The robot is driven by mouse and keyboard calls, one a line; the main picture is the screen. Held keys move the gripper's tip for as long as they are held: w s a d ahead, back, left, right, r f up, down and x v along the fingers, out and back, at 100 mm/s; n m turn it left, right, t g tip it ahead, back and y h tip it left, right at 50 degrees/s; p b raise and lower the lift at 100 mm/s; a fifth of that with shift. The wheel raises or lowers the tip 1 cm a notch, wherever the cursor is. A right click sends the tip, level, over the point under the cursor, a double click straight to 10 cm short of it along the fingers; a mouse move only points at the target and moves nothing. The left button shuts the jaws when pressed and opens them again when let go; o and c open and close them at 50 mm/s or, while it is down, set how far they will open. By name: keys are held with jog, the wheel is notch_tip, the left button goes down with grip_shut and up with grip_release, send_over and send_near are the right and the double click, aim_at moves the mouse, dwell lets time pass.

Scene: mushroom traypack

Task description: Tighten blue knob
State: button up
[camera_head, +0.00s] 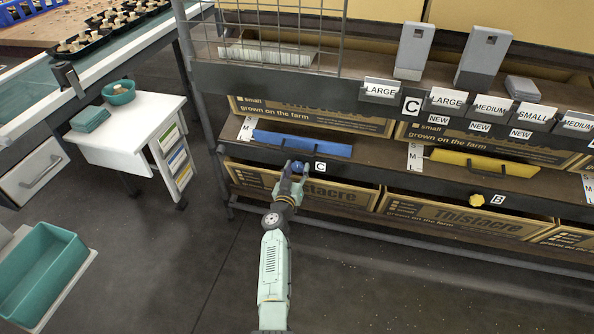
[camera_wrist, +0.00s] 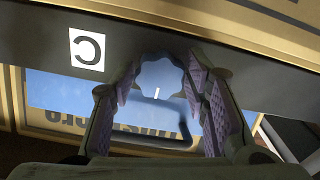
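The blue knob (camera_head: 297,167) sits on the front of the shelf rail, just left of a "C" label. In the wrist view the knob (camera_wrist: 160,80) is a lobed blue disc with a short white mark. My gripper (camera_head: 295,172) is at the rail with its fingers on either side of the knob. In the wrist view the purple-padded fingers of my gripper (camera_wrist: 163,75) are very near the knob's left and right edges. I cannot tell whether they press on it.
A blue panel with a handle (camera_head: 300,143) lies above the knob. A yellow knob (camera_head: 476,200) is further right on the same rail, near a "B" label (camera_head: 498,199). Cardboard boxes (camera_head: 465,222) stand below the rail. A white cart (camera_head: 128,128) stands left; the floor between is clear.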

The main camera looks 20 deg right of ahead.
jog(key=c, duration=0.7)
